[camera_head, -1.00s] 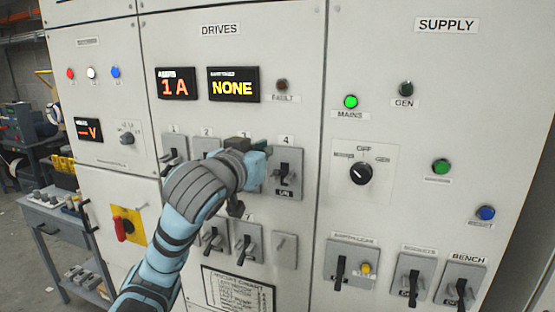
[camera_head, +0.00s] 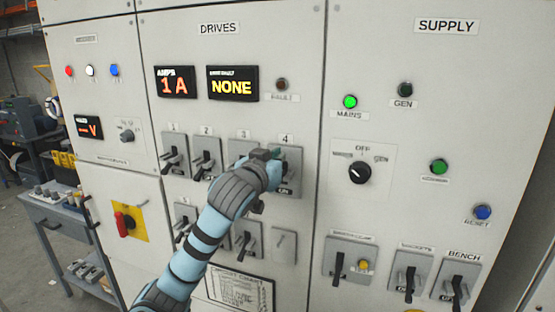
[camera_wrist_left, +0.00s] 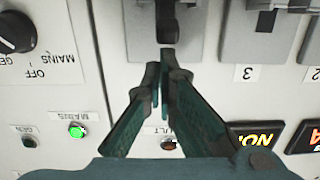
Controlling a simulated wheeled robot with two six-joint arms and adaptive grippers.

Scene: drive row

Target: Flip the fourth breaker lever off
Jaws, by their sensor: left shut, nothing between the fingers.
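The fourth breaker (camera_head: 293,168) is a grey plate under the label 4 in the DRIVES panel, with a label at its lower edge that seems to read ON. In the head view my left gripper (camera_head: 278,158) is in front of it and hides most of its lever. In the left wrist view, which is upside down, the black lever (camera_wrist_left: 168,24) shows at the top middle on its grey plate (camera_wrist_left: 138,30). My left gripper (camera_wrist_left: 162,66) is shut and empty, its fingertips close to the lever's end; contact cannot be told. My right gripper is not in view.
Breakers 1 (camera_head: 173,156) and 2 (camera_head: 206,158) stand to the left; breaker 3 is largely covered by my arm. A lower row includes a blank-looking plate (camera_head: 284,246). The selector knob (camera_head: 360,173) and the green MAINS lamp (camera_head: 350,102) are to the right.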

